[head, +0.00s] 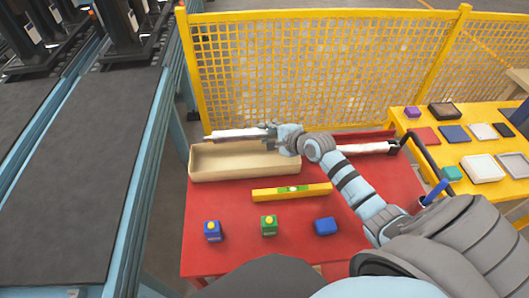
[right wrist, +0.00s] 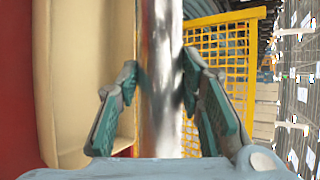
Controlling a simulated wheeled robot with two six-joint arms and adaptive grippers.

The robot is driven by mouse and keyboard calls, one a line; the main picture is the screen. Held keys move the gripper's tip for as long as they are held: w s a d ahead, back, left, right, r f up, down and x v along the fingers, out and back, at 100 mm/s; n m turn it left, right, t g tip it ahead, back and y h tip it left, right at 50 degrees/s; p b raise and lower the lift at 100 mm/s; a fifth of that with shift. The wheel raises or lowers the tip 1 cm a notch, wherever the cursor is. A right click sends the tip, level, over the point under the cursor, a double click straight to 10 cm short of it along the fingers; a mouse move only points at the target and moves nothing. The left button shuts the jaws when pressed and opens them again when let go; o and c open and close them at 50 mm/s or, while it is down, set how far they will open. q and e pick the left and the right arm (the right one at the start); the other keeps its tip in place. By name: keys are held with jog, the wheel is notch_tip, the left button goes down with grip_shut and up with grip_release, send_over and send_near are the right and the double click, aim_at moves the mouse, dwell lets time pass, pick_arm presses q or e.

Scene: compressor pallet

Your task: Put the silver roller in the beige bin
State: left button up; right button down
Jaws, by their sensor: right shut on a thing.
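The silver roller (head: 238,133) is held in my right gripper (head: 277,137), sticking out to the left, level with the back rim of the beige bin (head: 245,173) in the head view. In the right wrist view the shiny roller (right wrist: 160,120) runs between the two fingers of my right gripper (right wrist: 158,80), which are shut on it. The bin (right wrist: 85,80) shows to the left of the roller there. The bin's visible inside looks empty; part of its right end is behind my gripper. My left gripper is not in view.
On the red table (head: 205,260) are a white roller (head: 365,148) at the back right, a yellow level (head: 290,193), and several small blocks in front. A yellow mesh fence (head: 320,70) stands behind. A yellow table (head: 455,135) with several items is right.

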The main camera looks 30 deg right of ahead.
jog(key=f+b, duration=0.1)
jog(key=f, duration=0.4)
jog(key=f+b, duration=0.1)
jog(key=f, duration=0.1)
jog(key=shift+w+f+b, duration=0.3)
jog(key=shift+f+b, duration=0.05)
jog(key=shift+f, duration=0.05)
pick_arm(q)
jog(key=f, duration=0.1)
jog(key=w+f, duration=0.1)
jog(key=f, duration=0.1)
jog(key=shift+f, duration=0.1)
pick_arm(e)
jog(key=shift+r, duration=0.15)
jog(key=shift+f, duration=0.65)
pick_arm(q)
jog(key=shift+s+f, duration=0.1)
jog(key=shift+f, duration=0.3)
pick_arm(e)
jog(key=c, duration=1.4)
grip_release()
jog(key=shift+o, duration=0.2)
